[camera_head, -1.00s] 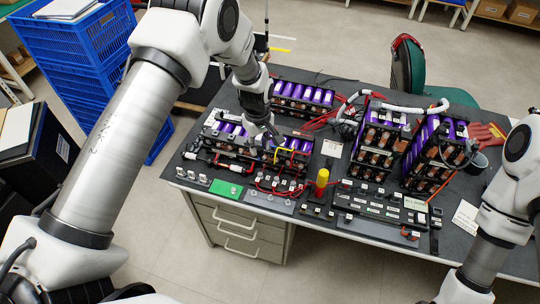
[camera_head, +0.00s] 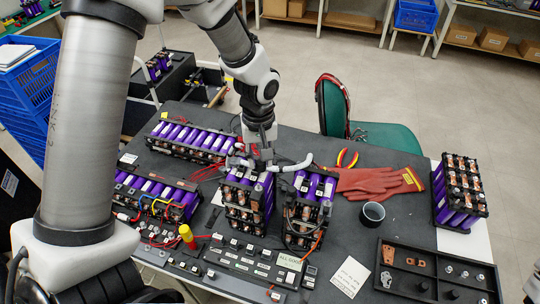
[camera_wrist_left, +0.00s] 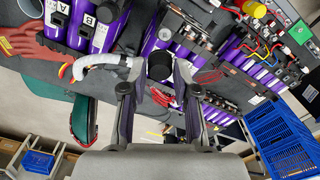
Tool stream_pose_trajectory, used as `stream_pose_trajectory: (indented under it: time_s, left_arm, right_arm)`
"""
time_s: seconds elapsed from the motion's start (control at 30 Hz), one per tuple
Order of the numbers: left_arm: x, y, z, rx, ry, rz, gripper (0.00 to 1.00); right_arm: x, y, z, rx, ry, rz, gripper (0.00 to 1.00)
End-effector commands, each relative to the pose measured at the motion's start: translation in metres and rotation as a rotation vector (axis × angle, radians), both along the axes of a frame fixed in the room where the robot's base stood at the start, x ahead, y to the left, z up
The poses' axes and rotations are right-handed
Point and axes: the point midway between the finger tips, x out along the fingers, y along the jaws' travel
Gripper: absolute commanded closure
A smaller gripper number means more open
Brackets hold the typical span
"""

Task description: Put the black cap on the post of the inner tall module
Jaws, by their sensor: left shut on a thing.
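My left gripper (camera_head: 261,152) is above the rear top of the left-hand of two tall purple-celled modules (camera_head: 246,203). In the left wrist view the gripper (camera_wrist_left: 159,80) is shut on the black cap (camera_wrist_left: 160,66), a dark round piece between its fingertips. In the head view the cap is hidden by the gripper. The other tall module (camera_head: 304,218) stands just to the right. The post is hidden or too small to make out. My right gripper is out of view.
A white sleeved cable (camera_head: 292,166) arches beside the gripper. Long low modules (camera_head: 193,140) lie to the left. Red gloves (camera_head: 372,182), a dark cup (camera_head: 373,214) and a black parts tray (camera_head: 436,262) are on the right. A yellow-topped red cylinder (camera_head: 187,236) stands near the front.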

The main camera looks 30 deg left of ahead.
Motion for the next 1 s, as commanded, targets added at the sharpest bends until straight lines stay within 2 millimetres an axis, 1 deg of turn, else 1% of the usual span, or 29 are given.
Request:
stream_pose_trajectory:
  time_s: [0.03,0.17,0.33,0.4,1.0]
  left_arm:
    - [0.000,0.000,-0.008,-0.001,0.001,0.000,0.93]
    - [0.000,0.000,-0.026,-0.001,0.001,0.001,0.93]
    - [0.000,0.000,-0.054,-0.001,0.001,0.001,0.93]
    - [0.000,0.000,-0.045,0.000,0.000,0.001,0.93]
    - [-0.005,0.005,-0.043,-0.005,-0.006,0.016,0.93]
  right_arm:
    - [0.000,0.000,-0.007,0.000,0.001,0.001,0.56]
    - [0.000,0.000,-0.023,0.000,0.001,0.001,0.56]
    - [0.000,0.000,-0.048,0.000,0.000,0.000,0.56]
    - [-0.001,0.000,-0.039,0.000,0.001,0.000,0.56]
    - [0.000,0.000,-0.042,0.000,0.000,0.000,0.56]
